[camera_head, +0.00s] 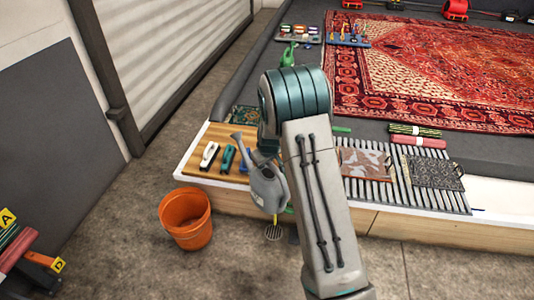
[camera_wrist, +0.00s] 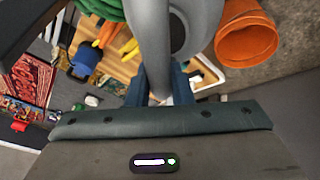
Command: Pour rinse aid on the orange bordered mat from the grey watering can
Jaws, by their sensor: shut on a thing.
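The grey watering can (camera_head: 268,190) hangs in the air at the near edge of the wooden board, above the floor side, its spout pointing up and left. In the wrist view its grey handle (camera_wrist: 150,45) runs down between the fingers of my gripper (camera_wrist: 160,90), which is shut on it. In the head view my arm hides most of the gripper. A brownish patterned mat with an orange-brown edge (camera_head: 362,168) lies on the striped slatted rack, right of my arm and apart from the can. My arm covers part of its left side.
A dark patterned mat (camera_head: 435,173) lies beside it on the slatted rack (camera_head: 405,190). The wooden board (camera_head: 195,170) holds several bottles or brushes. A large red rug (camera_head: 430,70) and rolled mats (camera_head: 418,141) lie behind.

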